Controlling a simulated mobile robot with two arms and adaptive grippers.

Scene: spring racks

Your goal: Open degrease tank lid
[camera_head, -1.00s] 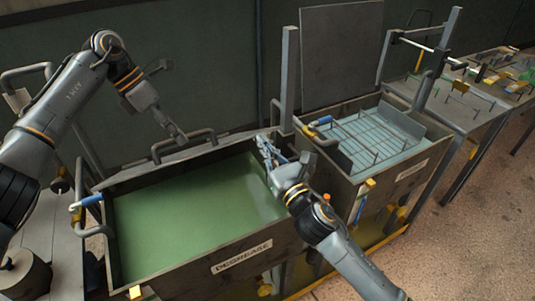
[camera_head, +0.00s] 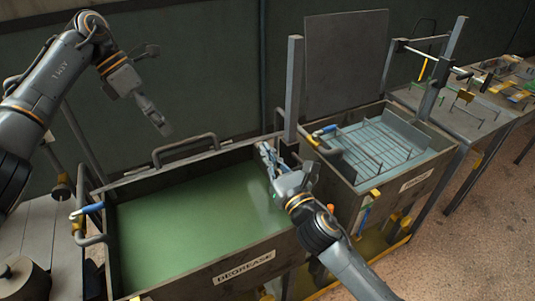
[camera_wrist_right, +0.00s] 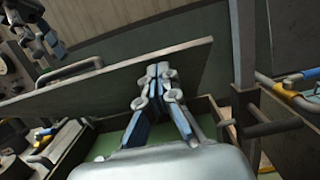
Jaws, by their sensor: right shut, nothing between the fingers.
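The degrease tank (camera_head: 245,262) is a dark box with green liquid inside. Its lid (camera_head: 225,150) shows as a thin panel along the tank's back edge, with a bar handle (camera_head: 185,147) on it. In the right wrist view the lid (camera_wrist_right: 185,62) is a broad tilted panel behind my fingers, its handle (camera_wrist_right: 70,72) at left. My right gripper (camera_head: 266,152) is shut and empty above the tank's back right corner; its fingertips also show in the right wrist view (camera_wrist_right: 157,75). My left gripper (camera_head: 160,120) hangs in the air left of the handle, apart from it; its opening is unclear.
A grey post (camera_head: 293,95) stands at the tank's back right corner. To the right is a second tank (camera_head: 405,190) with a wire rack (camera_head: 372,148) and an upright panel (camera_head: 345,65). A blue-gripped handle (camera_head: 90,210) is on the degrease tank's left side.

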